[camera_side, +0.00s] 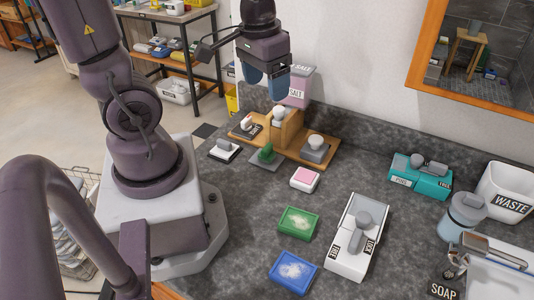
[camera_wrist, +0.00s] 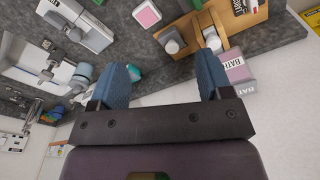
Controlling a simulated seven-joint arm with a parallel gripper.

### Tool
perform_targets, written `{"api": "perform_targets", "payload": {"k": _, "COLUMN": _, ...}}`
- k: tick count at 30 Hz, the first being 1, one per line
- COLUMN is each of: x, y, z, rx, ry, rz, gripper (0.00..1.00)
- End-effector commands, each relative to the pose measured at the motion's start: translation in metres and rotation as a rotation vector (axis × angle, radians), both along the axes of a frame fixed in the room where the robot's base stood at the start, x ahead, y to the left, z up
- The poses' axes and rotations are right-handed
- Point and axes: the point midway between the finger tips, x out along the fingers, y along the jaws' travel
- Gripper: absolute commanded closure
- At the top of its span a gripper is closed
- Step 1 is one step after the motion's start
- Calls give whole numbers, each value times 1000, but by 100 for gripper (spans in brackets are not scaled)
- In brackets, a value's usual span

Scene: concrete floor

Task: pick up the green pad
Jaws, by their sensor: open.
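The green pad (camera_side: 298,222) lies flat on the dark stone counter, a rectangular green tray-like piece with a pale, rough patch on top. A small bit of green at the top edge of the wrist view looks like the same pad (camera_wrist: 98,2), mostly cut off. My gripper (camera_side: 265,80) is raised high above the back of the counter, near the wall, far from the pad. In the wrist view its two blue fingers (camera_wrist: 163,78) are spread apart with nothing held between them.
A blue pad (camera_side: 294,271) lies in front of the green pad, a pink-topped pad (camera_side: 305,179) behind it. A white lever box (camera_side: 345,260) stands close to its right.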

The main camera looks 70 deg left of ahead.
Motion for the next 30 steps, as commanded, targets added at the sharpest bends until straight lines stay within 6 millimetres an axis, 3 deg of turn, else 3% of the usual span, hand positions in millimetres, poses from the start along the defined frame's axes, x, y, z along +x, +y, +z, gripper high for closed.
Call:
{"api": "perform_targets", "payload": {"k": 3, "x": 4, "y": 26, "z": -41, "rx": -37, "ry": 98, "rz": 137, "gripper": 28}}
{"api": "perform_targets", "payload": {"k": 9, "x": 4, "y": 59, "z": -96, "rx": -65, "ry": 175, "rz": 326, "gripper": 28}}
{"api": "perform_targets", "payload": {"k": 13, "x": 11, "y": 72, "z": -116, "rx": -57, "ry": 159, "rz": 401, "gripper": 28}}
{"api": "perform_targets", "payload": {"k": 15, "x": 20, "y": 77, "z": -114, "rx": -41, "ry": 110, "rz": 427, "gripper": 28}}
{"api": "perform_targets", "payload": {"k": 19, "x": 21, "y": 78, "z": -127, "rx": -37, "ry": 98, "rz": 445, "gripper": 28}}
{"api": "perform_targets", "payload": {"k": 30, "x": 21, "y": 78, "z": -185, "rx": -38, "ry": 99, "rz": 443, "gripper": 28}}
